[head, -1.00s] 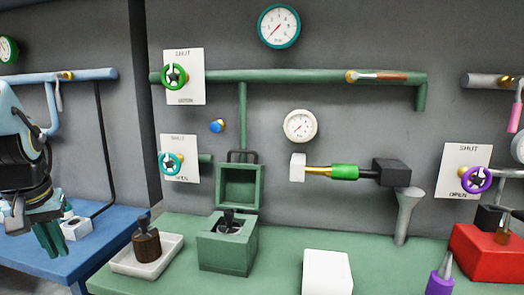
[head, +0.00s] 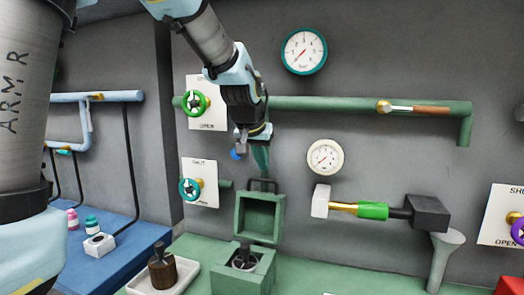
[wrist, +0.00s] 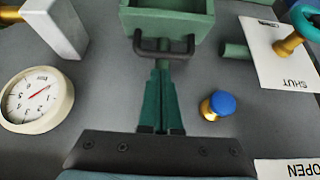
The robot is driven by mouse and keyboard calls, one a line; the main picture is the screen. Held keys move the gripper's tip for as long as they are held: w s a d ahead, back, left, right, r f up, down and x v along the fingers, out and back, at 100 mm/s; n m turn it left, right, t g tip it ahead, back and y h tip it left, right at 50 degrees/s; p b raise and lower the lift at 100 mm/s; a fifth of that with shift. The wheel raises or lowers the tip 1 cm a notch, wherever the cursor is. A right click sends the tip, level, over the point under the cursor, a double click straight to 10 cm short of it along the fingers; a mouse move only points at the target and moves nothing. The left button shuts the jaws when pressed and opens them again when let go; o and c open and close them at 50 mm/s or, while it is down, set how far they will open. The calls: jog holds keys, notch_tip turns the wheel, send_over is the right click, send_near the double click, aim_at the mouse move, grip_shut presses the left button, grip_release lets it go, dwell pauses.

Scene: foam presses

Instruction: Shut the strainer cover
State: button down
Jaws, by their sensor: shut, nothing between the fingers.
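The strainer is a green box (head: 262,277) on the green bench, with a dark fitting inside its open top. Its cover (head: 259,238) stands upright at the back of the box, open, with its hollow inner side facing me. A dark bar handle (head: 262,182) is on the cover's upper edge. My gripper (head: 261,172) is shut and empty, pointing down just above and behind the handle. In the wrist view the closed green fingers (wrist: 163,72) reach to the handle (wrist: 165,46), with the cover (wrist: 168,18) beyond; I cannot tell whether they touch.
A blue knob (wrist: 220,103) on the wall is beside my fingers. A green pipe (head: 330,104) runs along the wall above. A white tray (head: 185,277) with a brown block is left of the strainer; a gauge (head: 325,157) and horizontal green-banded tool (head: 372,210) are right.

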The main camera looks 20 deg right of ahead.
aim_at(265, 173)
jog(key=shift+p+x, duration=0.5)
jog(key=shift+x, duration=1.8)
jog(key=shift+a+f+b, duration=0.1)
jog(key=shift+a+b, duration=0.05)
jog(key=shift+b, duration=0.2)
